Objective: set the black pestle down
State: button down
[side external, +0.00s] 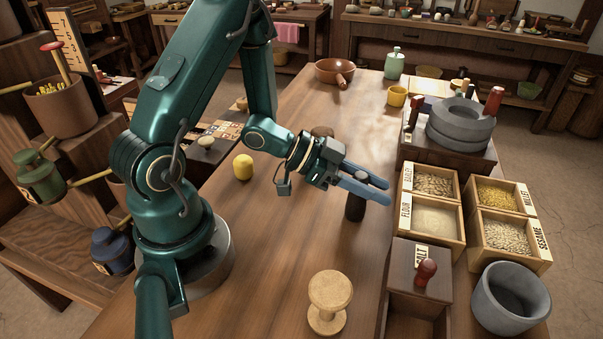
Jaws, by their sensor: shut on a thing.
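The black pestle (355,208) is upright between the blue fingers of my gripper (368,187), over the middle of the wooden table (290,235). My gripper is shut on it near its top, and the fingers hide part of that upper end. The pestle's lower end is at or very close to the tabletop; I cannot tell whether it touches.
Right of the pestle are bins of flour (433,218) and other grains, and a salt box (418,270). A grey mortar (511,298) is at the front right. A tan spool-shaped thing (328,301) stands in front, a yellow one (243,167) to the left. Bare wood surrounds the pestle.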

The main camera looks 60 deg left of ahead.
jog(key=c, duration=0.6)
grip_release()
